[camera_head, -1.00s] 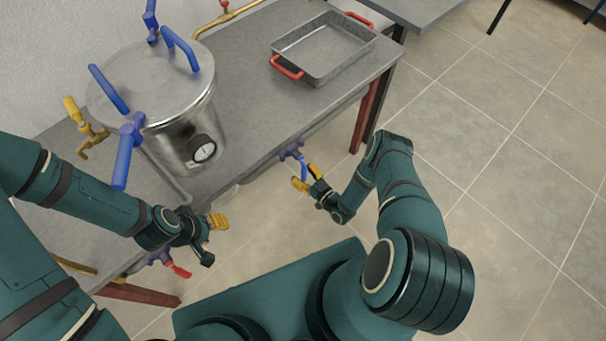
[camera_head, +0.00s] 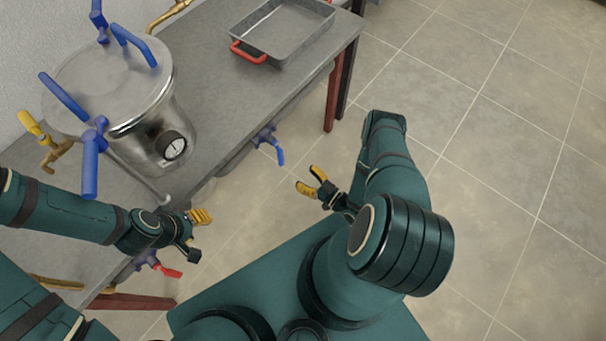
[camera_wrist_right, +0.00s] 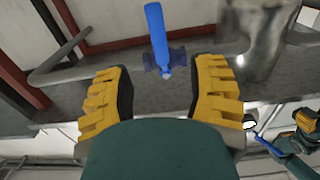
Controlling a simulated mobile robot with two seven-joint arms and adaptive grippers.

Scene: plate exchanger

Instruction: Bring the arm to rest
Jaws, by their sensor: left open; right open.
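My right gripper (camera_head: 309,180) is open and empty, with its yellow-padded fingers over the floor in front of the table. It stands apart from a valve with a blue handle (camera_head: 279,154) under the table's front edge. In the right wrist view the open fingers (camera_wrist_right: 160,78) frame the same blue handle (camera_wrist_right: 157,35), which lies beyond them. My left gripper (camera_head: 201,233) is open at the table's front edge, below the steel vessel. A red valve handle (camera_head: 168,272) shows just below it. Nothing is seen between the left fingers, though the wrist partly hides them.
The grey table (camera_head: 226,92) carries a steel vessel (camera_head: 117,78) with blue lid handles, a gauge (camera_head: 174,147) and a brass tap with a yellow handle (camera_head: 29,122). A metal tray (camera_head: 288,49) with red handles sits farther back. The tiled floor at right is clear.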

